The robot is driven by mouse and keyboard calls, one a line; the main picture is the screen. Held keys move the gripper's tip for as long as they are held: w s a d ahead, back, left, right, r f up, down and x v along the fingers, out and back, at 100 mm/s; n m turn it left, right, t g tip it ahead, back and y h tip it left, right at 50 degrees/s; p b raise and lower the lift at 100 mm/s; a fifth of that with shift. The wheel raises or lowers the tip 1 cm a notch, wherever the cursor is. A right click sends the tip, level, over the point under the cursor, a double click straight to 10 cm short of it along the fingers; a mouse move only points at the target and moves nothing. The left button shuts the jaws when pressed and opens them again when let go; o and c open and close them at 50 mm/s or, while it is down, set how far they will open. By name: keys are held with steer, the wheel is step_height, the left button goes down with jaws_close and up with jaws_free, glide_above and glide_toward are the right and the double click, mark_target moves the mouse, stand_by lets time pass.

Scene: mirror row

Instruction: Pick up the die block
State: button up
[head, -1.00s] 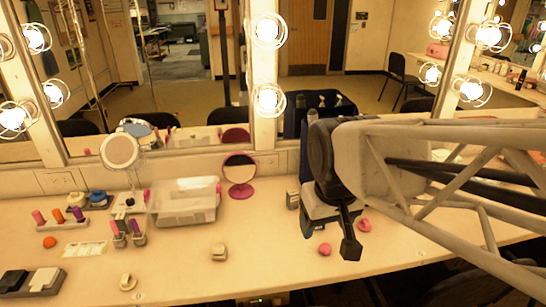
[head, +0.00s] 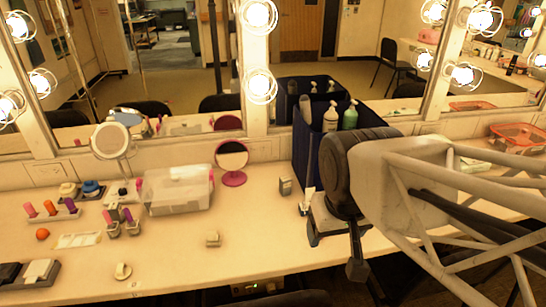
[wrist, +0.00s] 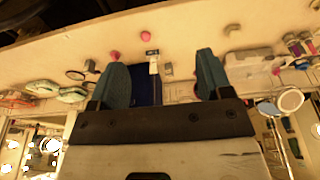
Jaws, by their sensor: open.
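Two small blocks could be the die block, and I make out no pips on either. One pale block (head: 213,239) sits on the open counter in front of the clear plastic box; it also shows in the wrist view (wrist: 231,30). A greyish block (head: 285,185) stands beside the dark blue bin; it also shows in the wrist view (wrist: 168,68). My gripper (head: 357,268) is right of both in the head view, above the counter's right part. In the wrist view my gripper (wrist: 162,60) has two teal fingers spread wide, with nothing held.
A clear plastic box (head: 178,190) and a pink round mirror (head: 232,163) stand near the back wall. The dark blue bin (head: 305,140) holds bottles. Pink pieces (wrist: 145,35) lie on the counter. The counter's front middle is mostly clear.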

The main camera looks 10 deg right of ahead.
steer(key=shift+w, duration=0.15)
steer(key=m+g, duration=0.3)
steer(key=m, duration=1.2)
glide_above(285, 178)
steer(key=f, duration=2.3)
steer(key=shift+s+f, duration=0.3)
steer(key=shift+w+f, duration=0.15)
steer(key=shift+f, duration=0.05)
steer(key=shift+f, duration=0.15)
steer(key=shift+f, duration=1.15)
